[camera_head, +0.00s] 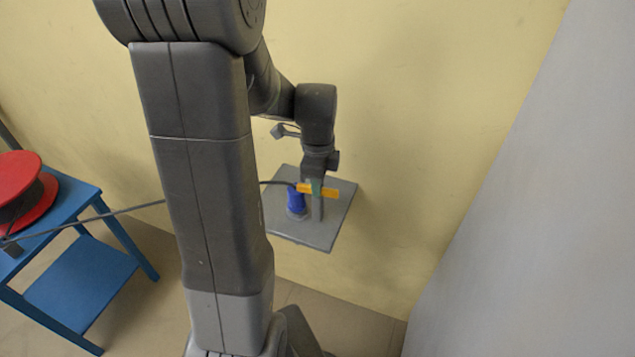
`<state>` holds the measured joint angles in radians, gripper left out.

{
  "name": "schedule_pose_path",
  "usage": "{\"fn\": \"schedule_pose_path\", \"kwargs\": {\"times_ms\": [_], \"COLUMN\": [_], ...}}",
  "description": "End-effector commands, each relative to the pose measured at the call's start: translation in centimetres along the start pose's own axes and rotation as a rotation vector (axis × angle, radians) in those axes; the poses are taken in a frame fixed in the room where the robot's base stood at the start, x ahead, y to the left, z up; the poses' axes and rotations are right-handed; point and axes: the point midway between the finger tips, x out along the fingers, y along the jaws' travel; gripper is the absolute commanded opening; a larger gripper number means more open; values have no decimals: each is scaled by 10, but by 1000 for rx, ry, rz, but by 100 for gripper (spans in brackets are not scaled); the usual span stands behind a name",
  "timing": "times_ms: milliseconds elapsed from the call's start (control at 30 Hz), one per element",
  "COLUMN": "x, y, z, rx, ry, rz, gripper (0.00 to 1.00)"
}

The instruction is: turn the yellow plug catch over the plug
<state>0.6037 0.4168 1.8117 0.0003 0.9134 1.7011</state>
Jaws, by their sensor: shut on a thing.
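The yellow plug catch (329,193) is a short yellow bar above a grey plate. My gripper (316,187) comes down onto it from above and is shut on it; the jaws hide part of the bar. A blue socket body (295,203) stands on the plate just left of my gripper. A dark cable (276,183) runs in to the top of the blue body, beside the left end of the catch. The plug itself is too small to make out, and I cannot tell whether the catch lies over it.
The grey plate (305,237) is beside the yellow wall. A blue stand (78,277) with a red cable reel (32,180) is at the left, and the cable stretches from it behind my arm. A grey panel (540,230) fills the right side.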

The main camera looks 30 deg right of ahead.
Motion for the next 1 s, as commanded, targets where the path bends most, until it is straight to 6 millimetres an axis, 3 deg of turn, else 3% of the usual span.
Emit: {"fn": "schedule_pose_path", "kwargs": {"times_ms": [333, 867, 900, 1000], "x": [-1, -1, -1, -1], "y": [-1, -1, -1, -1], "z": [0, 0, 0, 0], "rx": [126, 146, 146, 146], "ry": [1, 0, 0, 0], "rz": [-4, -4, -4, -3], "gripper": [0, 0, 20, 34]}}
